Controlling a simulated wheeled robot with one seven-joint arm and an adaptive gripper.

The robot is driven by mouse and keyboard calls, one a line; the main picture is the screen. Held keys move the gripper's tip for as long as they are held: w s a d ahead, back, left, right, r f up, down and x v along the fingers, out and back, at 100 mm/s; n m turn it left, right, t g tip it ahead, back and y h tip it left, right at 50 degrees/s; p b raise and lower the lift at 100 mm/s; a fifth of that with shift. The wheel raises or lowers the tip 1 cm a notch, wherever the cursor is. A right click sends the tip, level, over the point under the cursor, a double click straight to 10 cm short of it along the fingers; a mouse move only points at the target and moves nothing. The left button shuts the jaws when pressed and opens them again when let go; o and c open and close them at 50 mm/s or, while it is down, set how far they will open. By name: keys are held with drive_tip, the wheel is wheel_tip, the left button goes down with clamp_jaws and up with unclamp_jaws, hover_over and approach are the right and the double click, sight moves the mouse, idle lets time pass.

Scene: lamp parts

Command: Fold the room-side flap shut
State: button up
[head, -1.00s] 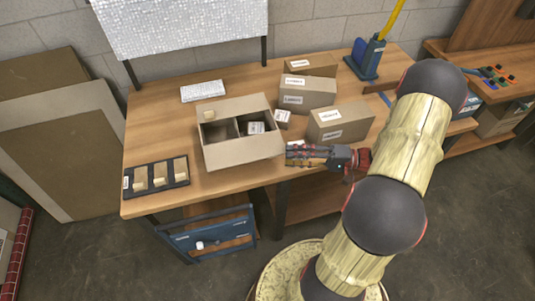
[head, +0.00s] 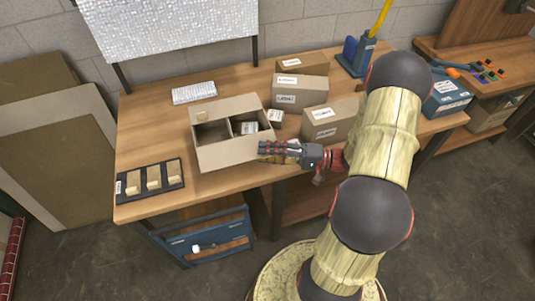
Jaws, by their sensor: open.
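An open cardboard carton (head: 222,158) stands on the wooden table, its top uncovered. A divider splits its inside into two compartments, and a small white-labelled box (head: 249,127) sits in the right one. Plain cardboard shows along the carton's near side; I cannot tell for sure where the room-side flap ends and the wall begins. My gripper (head: 262,151) points left at the carton's near right corner, overlapping it in the picture. Its fingers are open and seem empty. Whether they touch the cardboard is too small to tell.
Closed labelled boxes (head: 328,124) stand right of the carton, close to my arm. Bare tabletop shows between tray and carton.

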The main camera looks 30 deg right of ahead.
drive_tip(key=shift+c, duration=0.4)
drive_tip(key=shift+f, duration=0.1)
clamp_jaws()
idle(0.3)
